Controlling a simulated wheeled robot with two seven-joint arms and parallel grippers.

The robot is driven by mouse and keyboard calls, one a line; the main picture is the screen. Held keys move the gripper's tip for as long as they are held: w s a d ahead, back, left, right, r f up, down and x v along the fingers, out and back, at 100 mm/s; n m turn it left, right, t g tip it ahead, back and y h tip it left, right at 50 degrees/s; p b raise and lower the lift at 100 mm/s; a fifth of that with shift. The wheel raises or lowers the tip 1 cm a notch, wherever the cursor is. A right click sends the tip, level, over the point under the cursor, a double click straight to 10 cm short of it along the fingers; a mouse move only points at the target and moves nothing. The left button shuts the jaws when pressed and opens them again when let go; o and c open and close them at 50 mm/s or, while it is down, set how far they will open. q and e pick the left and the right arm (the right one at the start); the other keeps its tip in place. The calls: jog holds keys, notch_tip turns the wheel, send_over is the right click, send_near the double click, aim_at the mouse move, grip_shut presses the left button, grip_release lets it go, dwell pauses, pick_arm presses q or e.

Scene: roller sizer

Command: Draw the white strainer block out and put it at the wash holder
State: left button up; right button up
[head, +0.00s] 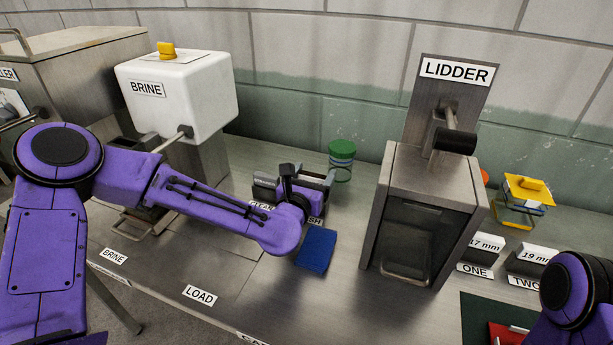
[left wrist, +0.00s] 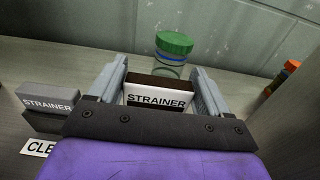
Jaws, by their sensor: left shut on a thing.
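The white strainer block (left wrist: 158,99), dark-topped and lettered STRAINER, is between the two fingers of my left gripper (left wrist: 160,78) in the left wrist view. The gripper is shut on it. In the head view my left gripper (head: 309,181) is over the holder spot whose label (head: 315,221) shows only "SH"; my wrist covers the rest. I cannot tell whether the block rests in a holder there or hangs above it. A grey strainer block (left wrist: 47,102) stands just left, above a label starting "CLE". My right gripper is not in view; only part of my right arm shows.
A green-lidded jar (head: 342,158) stands behind the gripper. A blue cloth-like pad (head: 316,250) lies in front. The tall LIDDER machine (head: 421,215) is close on the right, the white BRINE unit (head: 178,95) on the left. The counter near the LOAD label (head: 200,295) is clear.

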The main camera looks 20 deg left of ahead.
pick_arm(q)
jog(key=shift+f, duration=0.1)
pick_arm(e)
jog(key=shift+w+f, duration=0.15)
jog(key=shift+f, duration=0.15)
pick_arm(q)
jog(key=shift+w, duration=0.15)
jog(key=shift+w+d, duration=0.1)
jog(key=shift+w, duration=0.05)
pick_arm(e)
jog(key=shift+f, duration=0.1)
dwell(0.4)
pick_arm(q)
jog(key=shift+b, duration=0.35)
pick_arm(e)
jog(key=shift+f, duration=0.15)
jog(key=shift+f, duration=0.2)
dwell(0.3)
